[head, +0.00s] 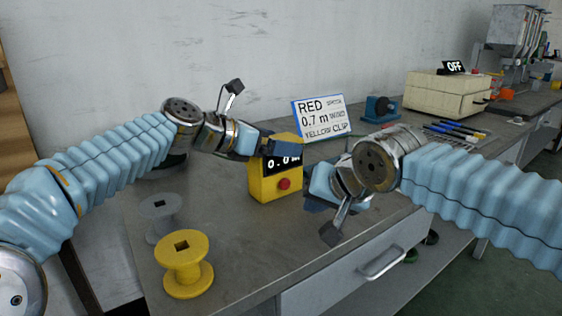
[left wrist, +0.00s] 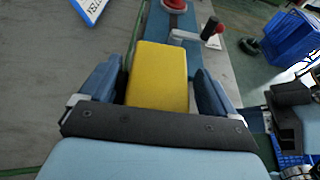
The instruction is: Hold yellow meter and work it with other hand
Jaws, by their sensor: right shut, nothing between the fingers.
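The yellow meter (head: 265,187) stands upright on the bench, with a dark display reading about 0.0 and a red button (head: 283,183) on its front. My left gripper (head: 275,143) is at its top, one finger across the front above the display. My right gripper (head: 318,197) is shut and empty, just right of the meter and apart from the button.
A yellow spool (head: 188,278) and a grey spool (head: 158,232) stand front left. A sign (head: 322,117) reads RED, 0.7 m, YELLOW CLIP. Behind are a blue device (head: 380,109), a cream machine (head: 447,95) marked OFF and several pens (head: 455,130). A blue crate (left wrist: 290,35) shows beyond the bench.

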